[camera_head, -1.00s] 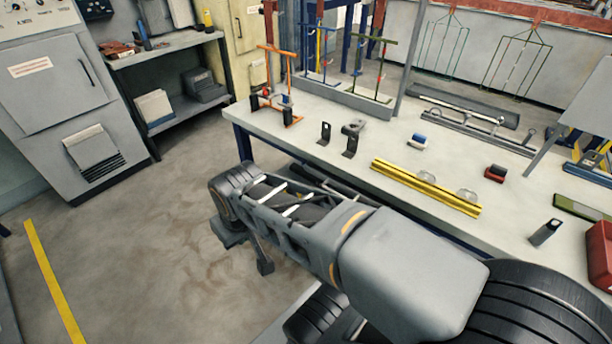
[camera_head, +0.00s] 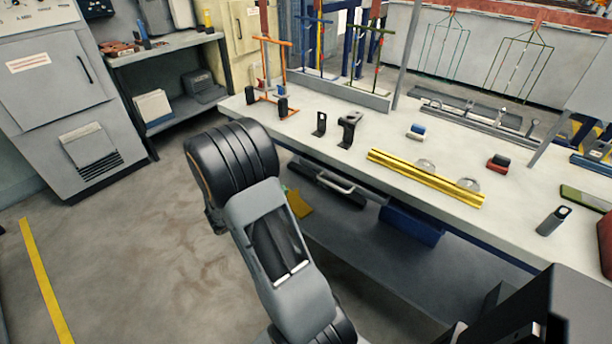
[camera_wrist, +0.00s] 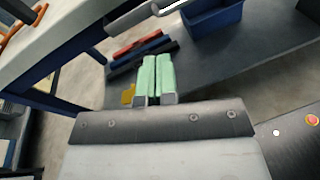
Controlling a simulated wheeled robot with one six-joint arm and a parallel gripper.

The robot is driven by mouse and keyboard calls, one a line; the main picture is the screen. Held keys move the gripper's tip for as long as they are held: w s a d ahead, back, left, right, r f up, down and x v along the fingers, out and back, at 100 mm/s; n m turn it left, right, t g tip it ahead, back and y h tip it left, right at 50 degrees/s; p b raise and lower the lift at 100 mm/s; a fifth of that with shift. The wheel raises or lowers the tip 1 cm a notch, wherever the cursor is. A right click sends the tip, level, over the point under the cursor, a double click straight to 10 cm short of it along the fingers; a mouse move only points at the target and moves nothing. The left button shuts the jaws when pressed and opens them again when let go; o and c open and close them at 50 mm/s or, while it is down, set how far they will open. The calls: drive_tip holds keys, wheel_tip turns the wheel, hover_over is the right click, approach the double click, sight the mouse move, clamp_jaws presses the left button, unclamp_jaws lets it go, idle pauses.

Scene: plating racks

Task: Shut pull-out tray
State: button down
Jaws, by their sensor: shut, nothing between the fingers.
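The pull-out tray (camera_head: 350,196) is a dark unit under the bench top in the head view, with a pale bar handle (camera_head: 334,184) on its front. I cannot tell how far out it stands. A pale grey bar, likely this handle (camera_wrist: 132,20), shows at the top of the wrist view. My gripper (camera_wrist: 157,62) has two pale green fingers, side by side and shut, with nothing between them. In the wrist view the fingertips appear below the handle and apart from it. In the head view my arm is left of the tray and the fingers are not discernible.
The bench top (camera_head: 330,150) carries black brackets, a yellow rail (camera_head: 425,178) and an orange stand (camera_head: 270,75). Below, the shelf (camera_head: 400,255) holds a blue bin (camera_head: 412,226); coloured bars (camera_wrist: 140,48) lie near the fingers in the wrist view. Open floor (camera_head: 130,240) lies left.

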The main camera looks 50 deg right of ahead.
wheel_tip(320, 180, down, 4)
drive_tip(key=w+d+n+t+h, duration=0.2)
drive_tip(key=w+n, duration=0.1)
drive_tip(key=n, duration=0.1)
drive_tip(key=t, duration=0.1)
approach(310, 166)
drive_tip(key=shift+n, duration=0.3)
drive_tip(key=d, duration=0.7)
drive_tip(key=shift+s+d, duration=0.15)
drive_tip(key=shift+d, duration=0.15)
